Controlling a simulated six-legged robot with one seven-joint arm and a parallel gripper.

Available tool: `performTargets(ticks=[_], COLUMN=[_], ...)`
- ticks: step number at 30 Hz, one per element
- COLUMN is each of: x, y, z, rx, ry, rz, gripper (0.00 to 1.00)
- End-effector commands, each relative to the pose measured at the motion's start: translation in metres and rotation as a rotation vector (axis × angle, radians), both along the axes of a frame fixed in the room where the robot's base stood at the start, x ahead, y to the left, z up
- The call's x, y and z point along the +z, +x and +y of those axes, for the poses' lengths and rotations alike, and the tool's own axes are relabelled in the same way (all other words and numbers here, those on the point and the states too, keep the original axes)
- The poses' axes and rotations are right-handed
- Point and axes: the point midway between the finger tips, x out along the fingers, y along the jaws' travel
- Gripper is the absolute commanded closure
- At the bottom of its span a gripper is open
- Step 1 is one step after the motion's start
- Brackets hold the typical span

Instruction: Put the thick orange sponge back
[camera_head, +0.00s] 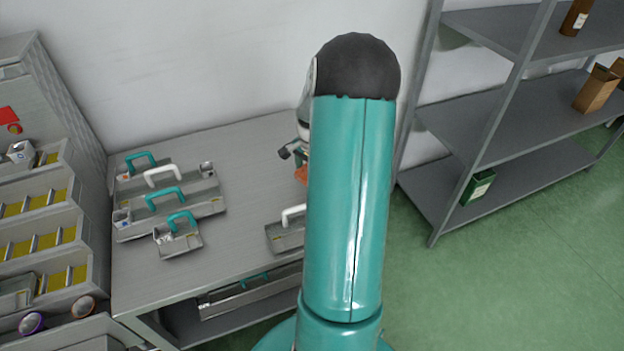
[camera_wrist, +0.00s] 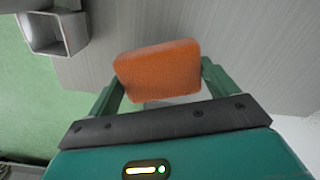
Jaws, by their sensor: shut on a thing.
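The thick orange sponge (camera_wrist: 158,72) is between the two green fingers of my gripper (camera_wrist: 161,80) in the wrist view. The fingers press on its left and right sides. In the head view only a small orange patch of the sponge (camera_head: 301,174) shows beside my teal arm, below the partly hidden gripper (camera_head: 292,151). The gripper is over the back part of the grey table (camera_head: 245,160); the sponge's exact height above it is hard to tell.
Grey carriers (camera_head: 170,205) with teal and white handles stand at the table's left. Another carrier (camera_head: 283,238) is partly behind my arm. A stepped rack (camera_head: 38,230) with yellow-floored slots stands left, a grey shelf unit (camera_head: 480,100) right. An open grey box (camera_wrist: 55,32) shows in the wrist view.

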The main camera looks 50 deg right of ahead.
Motion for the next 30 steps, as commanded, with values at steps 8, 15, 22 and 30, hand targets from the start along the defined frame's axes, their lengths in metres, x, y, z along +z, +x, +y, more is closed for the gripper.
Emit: performTargets(ticks=[8,15,22,30], x=[-0.029,-0.039,-0.042,-0.041], y=[0.003,0.004,0.004,0.004], z=[-0.005,-0.006,-0.005,-0.006], rx=[-0.002,-0.001,-0.001,-0.001], ry=[0.004,0.0,0.0,0.0], rz=[0.0,-0.001,0.0,0.0], gripper=[0.36,0.36,0.13,0.0])
